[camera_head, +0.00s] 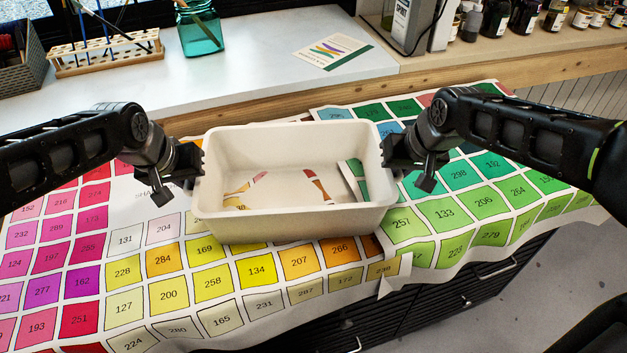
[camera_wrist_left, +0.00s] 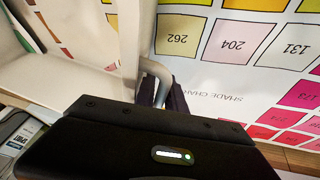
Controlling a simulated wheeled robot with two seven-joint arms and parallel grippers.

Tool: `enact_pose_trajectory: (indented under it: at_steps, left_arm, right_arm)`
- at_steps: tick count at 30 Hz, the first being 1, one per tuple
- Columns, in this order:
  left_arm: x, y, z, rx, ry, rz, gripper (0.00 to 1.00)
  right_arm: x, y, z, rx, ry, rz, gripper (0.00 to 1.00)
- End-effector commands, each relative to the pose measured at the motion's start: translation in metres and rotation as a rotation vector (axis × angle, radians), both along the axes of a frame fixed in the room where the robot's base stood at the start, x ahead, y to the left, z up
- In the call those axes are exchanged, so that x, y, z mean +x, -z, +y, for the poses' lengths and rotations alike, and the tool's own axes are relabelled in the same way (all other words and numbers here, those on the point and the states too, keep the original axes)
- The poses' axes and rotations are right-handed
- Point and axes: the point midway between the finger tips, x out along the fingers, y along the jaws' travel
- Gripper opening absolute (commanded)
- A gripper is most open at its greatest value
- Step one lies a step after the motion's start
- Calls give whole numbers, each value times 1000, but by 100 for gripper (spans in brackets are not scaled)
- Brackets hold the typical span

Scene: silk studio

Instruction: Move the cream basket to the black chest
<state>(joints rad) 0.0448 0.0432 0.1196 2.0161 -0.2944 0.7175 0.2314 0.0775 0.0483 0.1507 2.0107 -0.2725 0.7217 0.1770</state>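The cream basket (camera_head: 300,222) is an open rectangular tub in the middle of the head view, upright over the colour charts. A few small yellow, red-brown and green items lie inside. My left gripper (camera_head: 199,165) is at its left end and my right gripper (camera_head: 388,160) at its right end. In the left wrist view, the basket's wall (camera_wrist_left: 130,45) and end handle show, with my left gripper's dark fingers (camera_wrist_left: 168,92) around the handle. The right fingertips are hidden against the basket. A black chest front (camera_head: 455,300) with drawers and metal handles shows below the charts.
Numbered colour charts (camera_head: 190,292) cover the surface around the basket and hang over its front edge. Behind is a raised white counter (camera_head: 250,70) with a teal jar (camera_head: 199,30), a wooden rack (camera_head: 105,52) and a leaflet (camera_head: 333,50). Grey floor (camera_head: 560,270) is open at right.

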Motion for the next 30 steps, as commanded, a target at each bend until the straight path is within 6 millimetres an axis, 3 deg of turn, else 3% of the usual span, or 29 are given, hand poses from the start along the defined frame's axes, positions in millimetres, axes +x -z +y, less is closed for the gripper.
enact_pose_trajectory:
  at_steps: [6,17,30]
  left_arm:
    - [0,-2,0,-1,0,0,33]
    - [-2,-7,-1,-1,2,-2,33]
    - [-23,-61,10,-1,0,-5,33]
  right_arm:
    - [0,-2,0,1,0,0,33]
    - [0,-2,2,2,-3,0,33]
    - [0,-2,2,2,-3,-1,33]
